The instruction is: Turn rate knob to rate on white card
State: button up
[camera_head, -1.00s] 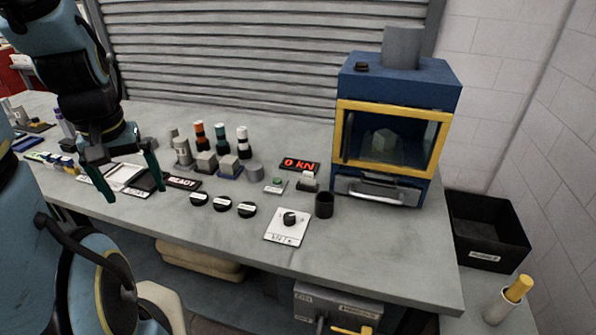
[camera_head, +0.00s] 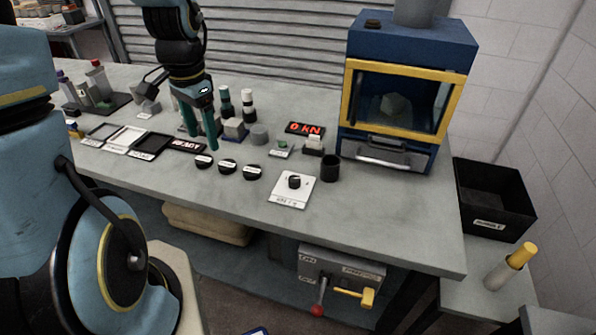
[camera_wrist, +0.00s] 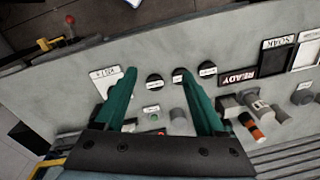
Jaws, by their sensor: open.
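The rate knob (camera_head: 294,182) is a small black knob on a white plate (camera_head: 283,201) near the front of the bench. The plate's label is too small to read surely. In the wrist view the plate (camera_wrist: 104,80) shows left of my left finger, which seems to hide the knob. My gripper (camera_head: 202,140) is open and empty, pointing down over the bench left of the knob, apart from it. In the wrist view my gripper (camera_wrist: 161,72) spans black round discs below. A white card (camera_head: 125,139) may be the pale panel at the left; its writing is unreadable.
Black discs (camera_head: 227,166) lie left of the plate. A black cup (camera_head: 331,168) and a blue press (camera_head: 400,95) with a yellow-framed window stand right of it. The red display (camera_head: 305,129) reads 0 kN. Bottles and blocks stand behind my gripper. Bench front is clear.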

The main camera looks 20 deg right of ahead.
jog(key=d+f+m, duration=0.4)
jog(key=d+m, duration=0.5)
jog(key=d, duration=0.2)
jog(key=m+b, duration=0.1)
jog(key=m, duration=0.5)
send_over(295, 179)
notch_tip(295, 179, down, 3)
jog(key=shift+g, duration=0.4)
notch_tip(295, 179, down, 11)
jog(key=shift+w+r+p, duration=0.1)
jog(key=shift+r+p, duration=0.1)
jog(key=shift+p, duration=0.55)
jog(key=shift+c, duration=0.4)
grip_shut()
